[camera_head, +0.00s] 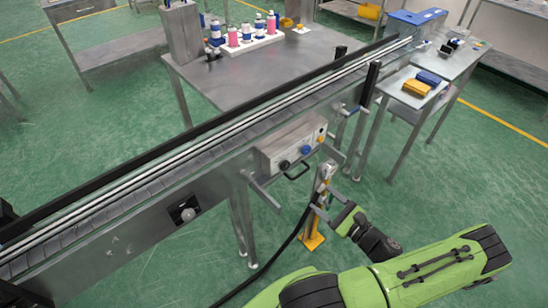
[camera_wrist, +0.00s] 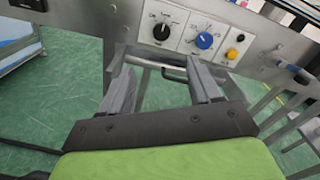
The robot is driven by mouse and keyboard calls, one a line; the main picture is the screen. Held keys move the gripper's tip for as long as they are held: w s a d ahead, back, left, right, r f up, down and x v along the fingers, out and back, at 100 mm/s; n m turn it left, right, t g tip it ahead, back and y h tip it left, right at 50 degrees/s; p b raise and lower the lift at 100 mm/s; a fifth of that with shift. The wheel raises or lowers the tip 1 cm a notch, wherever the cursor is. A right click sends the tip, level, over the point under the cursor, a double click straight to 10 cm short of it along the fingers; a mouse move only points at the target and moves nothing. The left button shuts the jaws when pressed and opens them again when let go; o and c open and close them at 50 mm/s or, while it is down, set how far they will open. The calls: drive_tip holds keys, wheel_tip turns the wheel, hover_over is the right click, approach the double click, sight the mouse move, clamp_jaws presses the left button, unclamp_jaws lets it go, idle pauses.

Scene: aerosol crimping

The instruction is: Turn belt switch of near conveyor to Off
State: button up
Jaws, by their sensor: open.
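The near conveyor (camera_head: 150,185) runs diagonally across the head view. A grey control box (camera_head: 290,146) is mounted on its side. In the wrist view the box carries a black knob (camera_wrist: 162,31), a blue knob (camera_wrist: 204,40) and a yellow button (camera_wrist: 232,53). The black knob's pointer is tilted; the labels around both knobs are too small to read, so I cannot tell which one is the belt switch. My gripper (camera_wrist: 160,74) is open and empty, below the box and apart from the knobs. It also shows in the head view (camera_head: 322,199).
A handle bar (camera_wrist: 160,68) sits below the box, near my fingertips. A yellow-footed stand (camera_head: 312,241) and a black cable (camera_head: 285,245) are beside my gripper. Green floor is open at lower left.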

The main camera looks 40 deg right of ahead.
sight(286, 168)
drive_tip(key=w, duration=1.5)
drive_tip(key=shift+w+a+b, duration=0.15)
drive_tip(key=shift+b, duration=0.25)
drive_tip(key=c, duration=1)
drive_tip(key=shift+c, duration=0.2)
drive_tip(key=shift+n, duration=0.3)
drive_tip(key=n+b, duration=0.1)
drive_tip(key=n, duration=0.3)
drive_tip(key=shift+a+n, duration=0.1)
drive_tip(key=shift+n, duration=0.2)
drive_tip(key=shift+n+b, duration=0.5)
drive_tip(key=shift+n, duration=1.8)
